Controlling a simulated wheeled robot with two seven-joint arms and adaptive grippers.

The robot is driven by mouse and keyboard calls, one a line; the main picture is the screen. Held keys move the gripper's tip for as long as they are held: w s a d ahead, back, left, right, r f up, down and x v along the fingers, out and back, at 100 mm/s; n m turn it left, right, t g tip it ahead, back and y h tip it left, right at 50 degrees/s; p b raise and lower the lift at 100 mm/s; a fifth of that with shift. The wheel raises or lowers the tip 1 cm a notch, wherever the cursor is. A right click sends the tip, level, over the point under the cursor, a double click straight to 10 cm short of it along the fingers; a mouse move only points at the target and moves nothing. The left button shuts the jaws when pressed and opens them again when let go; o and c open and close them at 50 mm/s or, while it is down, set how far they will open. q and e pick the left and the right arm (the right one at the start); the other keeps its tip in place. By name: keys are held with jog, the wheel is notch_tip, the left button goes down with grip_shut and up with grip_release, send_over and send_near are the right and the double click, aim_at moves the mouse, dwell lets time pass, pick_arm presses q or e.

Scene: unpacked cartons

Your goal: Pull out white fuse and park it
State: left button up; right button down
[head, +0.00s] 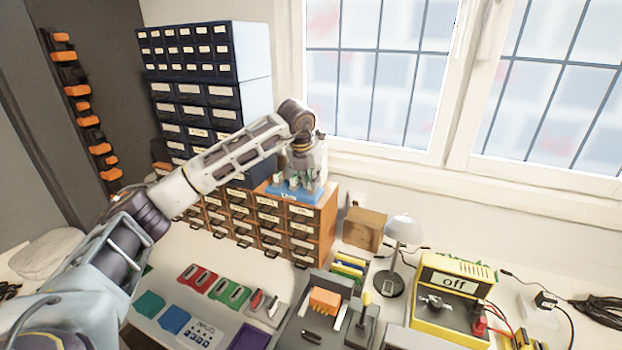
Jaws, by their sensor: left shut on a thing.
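My left arm reaches across from the left. My left gripper (297,178) points down over a blue holder (288,195) on top of the brown drawer cabinet (327,214). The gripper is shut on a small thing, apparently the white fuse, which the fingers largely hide. Small pale pieces stand in the blue holder beside the fingertips. I cannot tell whether the held piece is clear of the holder. My right gripper is out of view.
A tall dark blue drawer cabinet (254,66) stands behind my left arm. The bench holds red and green modules (230,291), a cardboard box (364,228), a lamp (404,229) and a yellow device reading "off" (447,295). A window is behind.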

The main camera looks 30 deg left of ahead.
pick_arm(q)
jog(key=o, duration=0.9)
jog(key=shift+c, duration=0.2)
jog(key=v, duration=1.2)
